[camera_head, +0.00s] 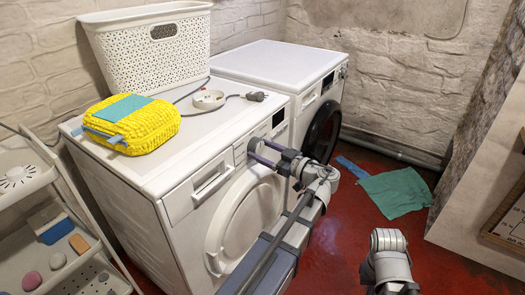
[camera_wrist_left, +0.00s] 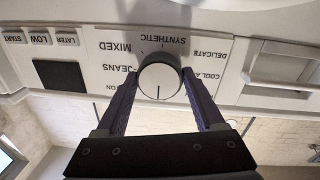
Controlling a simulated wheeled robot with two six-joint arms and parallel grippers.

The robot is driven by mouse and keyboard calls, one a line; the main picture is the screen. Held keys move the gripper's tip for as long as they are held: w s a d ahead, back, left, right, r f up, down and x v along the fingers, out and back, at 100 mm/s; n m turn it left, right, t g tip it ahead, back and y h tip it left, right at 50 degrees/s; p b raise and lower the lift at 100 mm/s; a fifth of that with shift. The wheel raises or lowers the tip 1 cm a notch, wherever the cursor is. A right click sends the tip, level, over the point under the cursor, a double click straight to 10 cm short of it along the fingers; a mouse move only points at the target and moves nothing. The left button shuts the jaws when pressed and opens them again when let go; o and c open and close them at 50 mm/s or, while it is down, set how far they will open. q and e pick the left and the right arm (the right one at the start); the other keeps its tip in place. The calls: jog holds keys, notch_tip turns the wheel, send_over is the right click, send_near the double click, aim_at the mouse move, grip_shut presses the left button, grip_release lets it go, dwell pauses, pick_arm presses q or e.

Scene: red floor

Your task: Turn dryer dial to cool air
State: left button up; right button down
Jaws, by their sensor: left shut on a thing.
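My left gripper (camera_head: 262,150) is at the control panel of the near white machine (camera_head: 185,240) in the head view. In the left wrist view, which is upside down, its purple fingers (camera_wrist_left: 160,88) are closed on either side of a round white dial (camera_wrist_left: 160,72). The dial's dark line points to the bottom of the picture. The label COOL A (camera_wrist_left: 207,77), partly covered, stands right of the dial. SYNTHETIC is above it, and MIXED and JEANS are to its left. In the head view my gripper hides most of the dial. My right gripper's fingers are not visible.
A white basket (camera_head: 150,60), a yellow towel-like bundle (camera_head: 132,128) and a cable with a plug (camera_head: 254,96) lie on the machine tops. A second machine (camera_head: 318,100) stands behind. A shelf cart (camera_head: 60,240) is at left. A green cloth (camera_head: 397,193) lies on the red floor.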

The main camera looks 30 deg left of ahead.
pick_arm(q)
jog(key=shift+m, duration=0.4)
